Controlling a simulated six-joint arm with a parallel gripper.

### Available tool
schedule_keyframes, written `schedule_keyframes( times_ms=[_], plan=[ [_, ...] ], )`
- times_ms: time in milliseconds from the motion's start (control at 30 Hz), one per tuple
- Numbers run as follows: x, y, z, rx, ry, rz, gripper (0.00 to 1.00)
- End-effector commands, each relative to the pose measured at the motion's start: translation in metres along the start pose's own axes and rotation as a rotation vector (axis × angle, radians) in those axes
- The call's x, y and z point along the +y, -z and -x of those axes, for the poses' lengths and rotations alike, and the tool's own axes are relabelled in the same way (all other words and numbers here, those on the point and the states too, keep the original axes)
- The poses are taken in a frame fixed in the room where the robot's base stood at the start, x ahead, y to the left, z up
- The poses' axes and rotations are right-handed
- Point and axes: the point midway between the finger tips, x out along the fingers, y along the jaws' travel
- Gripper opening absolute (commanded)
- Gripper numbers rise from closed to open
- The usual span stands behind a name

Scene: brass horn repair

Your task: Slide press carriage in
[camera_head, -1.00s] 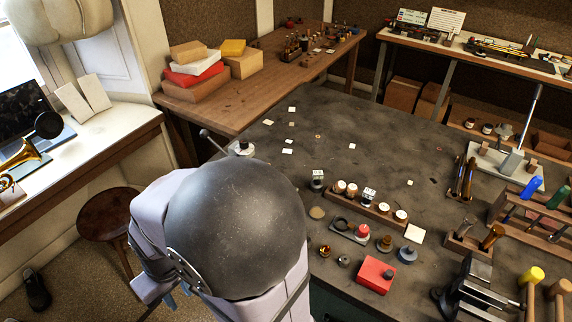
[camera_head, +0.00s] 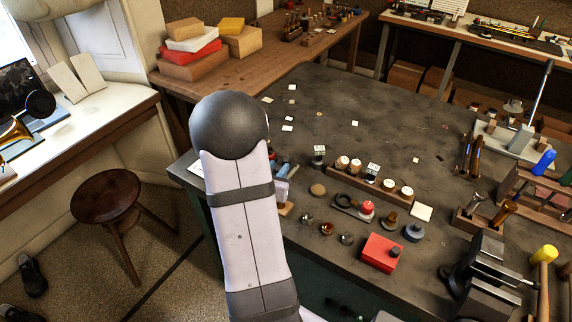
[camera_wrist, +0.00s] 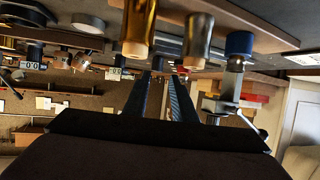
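I cannot pick out the press carriage for certain. A grey base with a tall lever (camera_head: 512,142) stands at the bench's right back in the head view, far from my gripper. In the wrist view a blue-capped metal rod with a crossbar (camera_wrist: 238,46) is right of my gripper. My gripper (camera_wrist: 160,88) shows two dark fingers apart, with nothing clearly held between them. A brass cylinder (camera_wrist: 138,28) and a silver cylinder (camera_wrist: 197,38) are just beyond the fingertips.
The dark bench (camera_head: 300,100) is fairly clear at its back left. A rack of white-topped jars (camera_head: 370,183), a red box (camera_head: 381,252) and a vise (camera_head: 485,275) crowd its front and right. A round stool (camera_head: 105,195) stands left of it.

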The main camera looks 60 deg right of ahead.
Motion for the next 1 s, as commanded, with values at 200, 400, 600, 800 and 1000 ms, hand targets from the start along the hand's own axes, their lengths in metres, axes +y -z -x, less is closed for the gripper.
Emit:
schedule_keyframes(
  times_ms=[200, 400, 600, 800, 1000],
  plan=[
    [0.006, 0.002, -0.003, 0.016, -0.017, -0.003, 0.24],
    [0.006, 0.003, -0.014, 0.013, -0.016, -0.002, 0.24],
    [0.006, 0.003, -0.037, 0.012, -0.016, -0.002, 0.24],
    [0.006, 0.003, -0.059, 0.012, -0.015, -0.003, 0.24],
    [0.006, 0.003, -0.072, 0.013, -0.014, -0.002, 0.24]
  ],
)
